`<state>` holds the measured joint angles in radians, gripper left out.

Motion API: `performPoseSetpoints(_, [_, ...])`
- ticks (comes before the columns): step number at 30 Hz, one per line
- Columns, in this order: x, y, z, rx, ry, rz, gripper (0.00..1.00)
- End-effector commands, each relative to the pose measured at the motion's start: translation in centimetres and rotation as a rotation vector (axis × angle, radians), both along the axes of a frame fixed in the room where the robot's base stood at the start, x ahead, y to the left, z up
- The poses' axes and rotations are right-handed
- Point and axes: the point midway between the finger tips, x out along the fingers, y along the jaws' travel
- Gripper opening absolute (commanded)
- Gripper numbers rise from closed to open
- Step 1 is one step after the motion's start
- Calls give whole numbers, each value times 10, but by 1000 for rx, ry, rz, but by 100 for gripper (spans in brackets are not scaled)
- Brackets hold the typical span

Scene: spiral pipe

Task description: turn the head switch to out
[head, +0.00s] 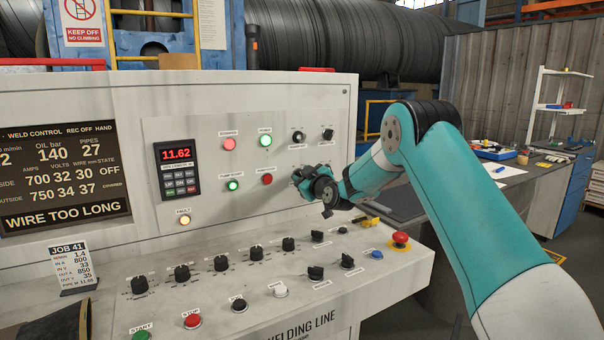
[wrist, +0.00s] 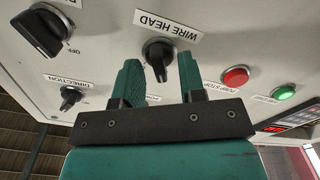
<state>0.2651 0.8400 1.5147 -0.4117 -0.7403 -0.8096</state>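The head switch is a black rotary knob (wrist: 158,56) on the pale panel, with a "WIRE HEAD" label (wrist: 168,25) that reads upside down in the wrist view. My gripper (wrist: 159,64) is open, its two green fingers on either side of the knob with thin gaps showing. Contact cannot be made out. The knob's bar runs nearly up and down in the wrist view; its position marks are hidden or unreadable. In the head view my gripper (head: 299,177) is at the upright panel and hides the switch.
A direction knob (wrist: 70,98) and a larger black knob (wrist: 45,35) are left in the wrist view. A red pump stop button (wrist: 235,76) and a green button (wrist: 283,92) are right. The sloping desk below carries a red emergency button (head: 400,238).

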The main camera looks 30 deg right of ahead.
Motion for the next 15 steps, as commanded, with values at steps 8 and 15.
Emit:
performPoseSetpoints(8, [7, 0, 0, -1, -1, -1, 37])
performPoseSetpoints(15, [6, 0, 0, -1, -1, -1, 10])
